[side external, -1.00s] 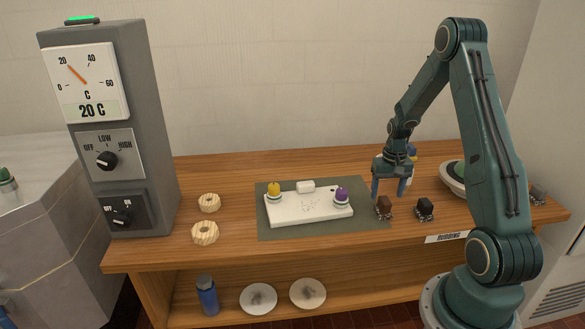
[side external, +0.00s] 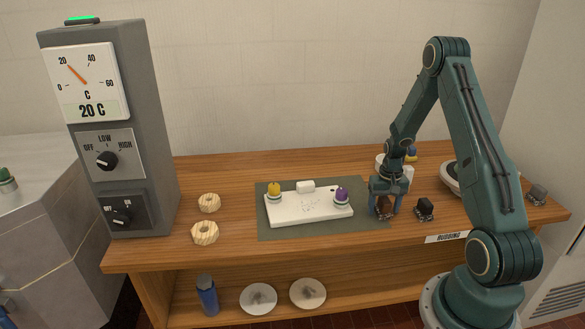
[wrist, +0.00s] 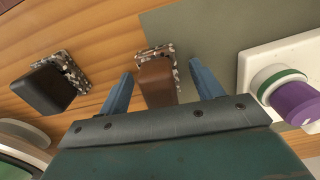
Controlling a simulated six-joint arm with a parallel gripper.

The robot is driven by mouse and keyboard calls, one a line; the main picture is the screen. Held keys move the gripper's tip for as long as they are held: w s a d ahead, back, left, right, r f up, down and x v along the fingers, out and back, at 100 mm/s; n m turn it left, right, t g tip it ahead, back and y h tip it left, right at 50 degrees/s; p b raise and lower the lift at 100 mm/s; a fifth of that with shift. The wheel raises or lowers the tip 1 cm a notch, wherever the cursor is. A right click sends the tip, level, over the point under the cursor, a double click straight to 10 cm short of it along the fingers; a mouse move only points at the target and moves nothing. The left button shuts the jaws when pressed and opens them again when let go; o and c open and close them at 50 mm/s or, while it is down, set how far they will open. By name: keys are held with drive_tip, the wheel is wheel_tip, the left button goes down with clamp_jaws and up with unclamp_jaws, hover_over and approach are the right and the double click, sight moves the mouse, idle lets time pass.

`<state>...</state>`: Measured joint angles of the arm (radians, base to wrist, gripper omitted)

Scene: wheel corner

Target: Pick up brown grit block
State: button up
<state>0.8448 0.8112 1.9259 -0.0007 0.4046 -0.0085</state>
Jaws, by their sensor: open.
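The brown grit block (wrist: 156,82) has a brown body on a speckled base. In the wrist view it sits between the two blue fingers of my gripper (wrist: 160,88), with a gap on each side. In the side view my gripper (side external: 383,207) is low over the wooden bench, its fingers around the brown grit block (side external: 384,206), which they partly hide. The gripper is open and holds nothing. The block rests at the right edge of the grey-green mat (side external: 370,230).
A black block (side external: 425,208) on a speckled base stands just right; it also shows in the wrist view (wrist: 47,90). A white board (side external: 305,212) with a yellow knob and a purple knob (side external: 342,194) lies left. A grey block (side external: 538,194) is far right.

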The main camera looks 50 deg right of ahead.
sight(385, 199)
drive_tip(key=shift+f, duration=0.1)
idle(0.4)
drive_tip(key=c, duration=1.2)
drive_tip(key=shift+o, duration=0.2)
wheel_tip(385, 199, up, 20)
idle(0.3)
drive_tip(key=o, duration=0.6)
drive_tip(key=shift+c, duration=0.2)
drive_tip(key=c, duration=0.6)
